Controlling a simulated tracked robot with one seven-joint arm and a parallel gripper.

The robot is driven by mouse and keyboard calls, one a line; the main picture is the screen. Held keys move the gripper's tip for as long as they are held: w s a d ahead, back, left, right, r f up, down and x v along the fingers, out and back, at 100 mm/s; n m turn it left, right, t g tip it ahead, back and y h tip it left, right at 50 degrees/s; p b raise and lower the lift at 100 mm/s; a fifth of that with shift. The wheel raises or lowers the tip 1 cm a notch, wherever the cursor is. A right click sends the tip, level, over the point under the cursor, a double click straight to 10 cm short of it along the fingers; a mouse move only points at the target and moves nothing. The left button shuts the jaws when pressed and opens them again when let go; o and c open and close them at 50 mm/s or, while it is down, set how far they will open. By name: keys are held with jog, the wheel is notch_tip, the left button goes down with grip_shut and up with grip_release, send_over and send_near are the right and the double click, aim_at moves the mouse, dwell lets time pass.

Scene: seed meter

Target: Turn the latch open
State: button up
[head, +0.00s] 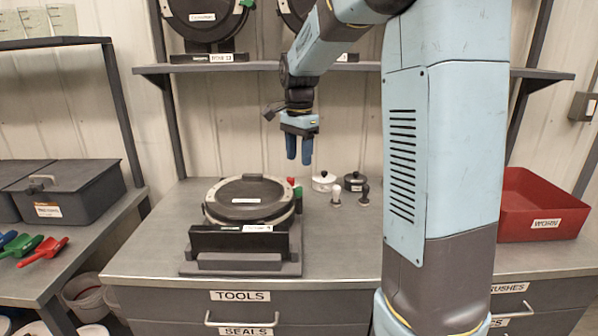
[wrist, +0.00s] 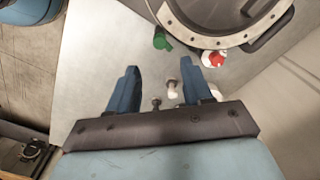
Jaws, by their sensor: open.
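The seed meter (head: 250,198), a round dark lid in a pale ring, stands on a dark stand on the grey worktop. At its back right edge are a small red part (head: 291,181) and a green part (head: 298,192). In the wrist view the green part (wrist: 162,40) and the red part (wrist: 213,58) sit at the rim of the meter (wrist: 190,32). I cannot tell for sure which is the latch. My gripper (head: 299,162) points down above and behind the meter's right side, open and empty, apart from it. Its fingers also show in the wrist view (wrist: 160,75).
Small knobbed pieces (head: 336,196) and two lidded pots (head: 324,182) stand right of the meter. A red bin (head: 540,205) is at the right. A shelf (head: 245,67) with more meters hangs behind my arm. The worktop's front right is clear.

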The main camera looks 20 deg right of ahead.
jog(key=shift+r, duration=2.1)
jog(key=s+f+n+t, duration=0.1)
jog(key=s+n+t, duration=0.4)
jog(key=s+n, duration=0.7)
jog(key=s, duration=1.6)
jog(key=shift+a+n+t, duration=0.3)
jog(key=shift+a+n, duration=0.05)
jog(key=shift+n, duration=0.05)
